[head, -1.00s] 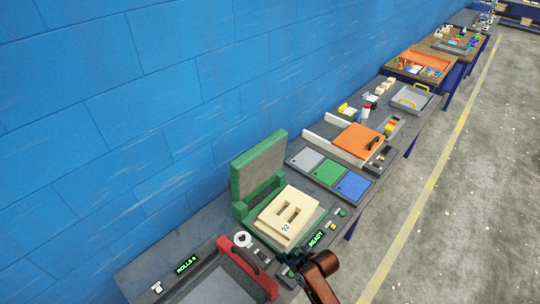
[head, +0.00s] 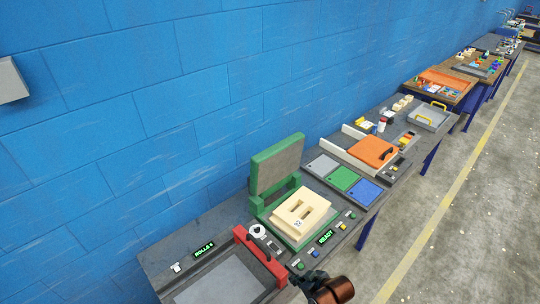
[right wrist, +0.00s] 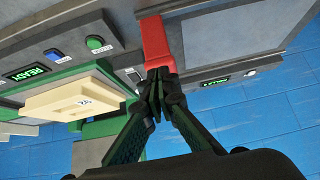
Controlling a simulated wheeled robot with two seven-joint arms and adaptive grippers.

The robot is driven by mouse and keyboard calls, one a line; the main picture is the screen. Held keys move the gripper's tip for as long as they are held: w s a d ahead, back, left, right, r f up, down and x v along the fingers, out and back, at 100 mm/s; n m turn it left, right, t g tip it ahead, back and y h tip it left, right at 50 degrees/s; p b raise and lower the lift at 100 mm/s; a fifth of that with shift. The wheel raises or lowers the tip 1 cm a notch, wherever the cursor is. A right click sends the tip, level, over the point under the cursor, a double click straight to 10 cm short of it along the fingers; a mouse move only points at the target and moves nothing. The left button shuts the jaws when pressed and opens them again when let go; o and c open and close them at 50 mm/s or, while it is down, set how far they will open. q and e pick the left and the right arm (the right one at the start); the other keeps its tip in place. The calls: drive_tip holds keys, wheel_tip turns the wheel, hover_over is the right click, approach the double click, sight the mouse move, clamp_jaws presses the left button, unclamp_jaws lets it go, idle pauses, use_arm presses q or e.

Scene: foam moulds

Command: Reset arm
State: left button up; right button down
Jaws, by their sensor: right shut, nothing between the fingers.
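My right gripper (head: 302,273) is at the bottom of the head view, by the front edge of the bench near the red frame. In the right wrist view its fingers (right wrist: 156,92) are together with nothing between them. They overlap the red bar (right wrist: 156,45) in the picture; I cannot tell if they touch it. A cream foam mould (head: 300,212) marked with a number sits in the green press (head: 277,165), whose lid stands open. The mould also shows in the right wrist view (right wrist: 65,101). My left gripper is not in view.
Panels in grey, green and blue (head: 366,191), an orange board (head: 372,151) and a grey tray (head: 428,117) follow along the bench. A blue wall (head: 200,90) runs behind. The floor (head: 460,220) at right is clear.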

drive_tip(key=s+d+f+m+g+h+b, duration=0.1)
drive_tip(key=s+d+f+m+b, duration=0.3)
drive_tip(key=f, duration=0.9)
drive_tip(key=s+d+f+n+h+b, duration=0.1)
drive_tip(key=s+d+f+b, duration=0.35)
drive_tip(key=f, duration=0.95)
drive_tip(key=s+d+f+m+g+h+b, duration=0.15)
drive_tip(key=s+d+f, duration=0.5)
drive_tip(key=f, duration=0.65)
use_arm(q)
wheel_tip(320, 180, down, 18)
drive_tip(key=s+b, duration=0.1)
drive_tip(key=b, duration=0.6)
drive_tip(key=shift+b, duration=0.35)
use_arm(e)
drive_tip(key=s+d+f, duration=0.3)
drive_tip(key=s+f, duration=0.4)
drive_tip(key=s, duration=0.4)
drive_tip(key=s+d+f+m+g+h, duration=0.1)
drive_tip(key=s+d+f, duration=0.2)
drive_tip(key=s+f, duration=0.5)
drive_tip(key=s+d+f+m+g+h, duration=0.1)
drive_tip(key=s+d+f, duration=0.2)
drive_tip(key=s+f, duration=0.5)
drive_tip(key=s, duration=0.6)
drive_tip(key=shift+s+d, duration=0.15)
drive_tip(key=shift+s, duration=0.15)
